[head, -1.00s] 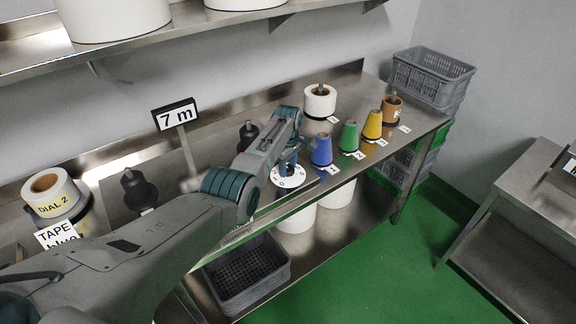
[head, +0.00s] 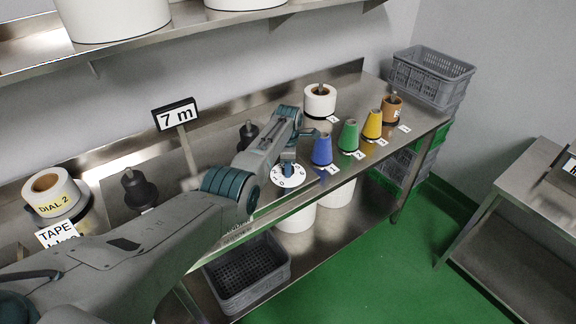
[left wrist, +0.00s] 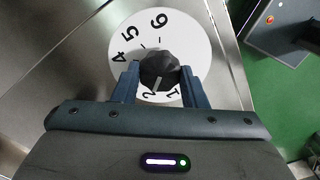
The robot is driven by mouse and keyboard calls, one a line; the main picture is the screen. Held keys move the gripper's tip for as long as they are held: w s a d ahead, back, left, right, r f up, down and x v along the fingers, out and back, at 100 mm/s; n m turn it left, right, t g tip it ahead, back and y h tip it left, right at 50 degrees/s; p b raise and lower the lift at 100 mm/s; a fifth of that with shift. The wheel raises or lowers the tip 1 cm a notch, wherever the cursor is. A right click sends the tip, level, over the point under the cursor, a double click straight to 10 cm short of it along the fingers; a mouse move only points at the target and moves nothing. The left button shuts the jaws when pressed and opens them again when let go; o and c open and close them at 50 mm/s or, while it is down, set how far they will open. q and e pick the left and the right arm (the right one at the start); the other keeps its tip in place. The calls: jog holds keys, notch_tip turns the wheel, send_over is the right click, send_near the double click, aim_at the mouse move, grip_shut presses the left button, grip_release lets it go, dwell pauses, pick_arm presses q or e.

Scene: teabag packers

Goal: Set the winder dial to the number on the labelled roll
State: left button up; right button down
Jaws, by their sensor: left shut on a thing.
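The labelled roll (head: 58,196) is a white tape roll marked "DIAL 2" at the far left of the bench in the head view. The winder dial (head: 278,182) is a white numbered disc near the bench's front edge. In the left wrist view the dial (left wrist: 196,48) shows 6, 5, 4, 2 and 1 around a black knob (left wrist: 160,68). A white mark on the knob's lower side points down, close to the 2. My left gripper (head: 288,168) is shut on the knob, a finger on each side; it also fills the left wrist view (left wrist: 160,84). My right gripper is out of view.
A "7 m" sign (head: 176,115) stands behind my left arm. Blue (head: 322,150), green (head: 348,136) and yellow (head: 373,125) cones stand right of the dial. Grey crates (head: 432,75) are stacked beyond.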

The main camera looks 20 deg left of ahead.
pick_arm(q)
jog(key=shift+w+r, duration=0.2)
jog(key=shift+r, duration=0.05)
jog(key=o, duration=0.9)
jog(key=shift+o, duration=0.3)
jog(key=shift+s+f, duration=0.1)
notch_tip(320, 180, up, 11)
jog(key=b, duration=0.2)
jog(key=shift+b, duration=0.35)
jog(key=shift+f, duration=0.1)
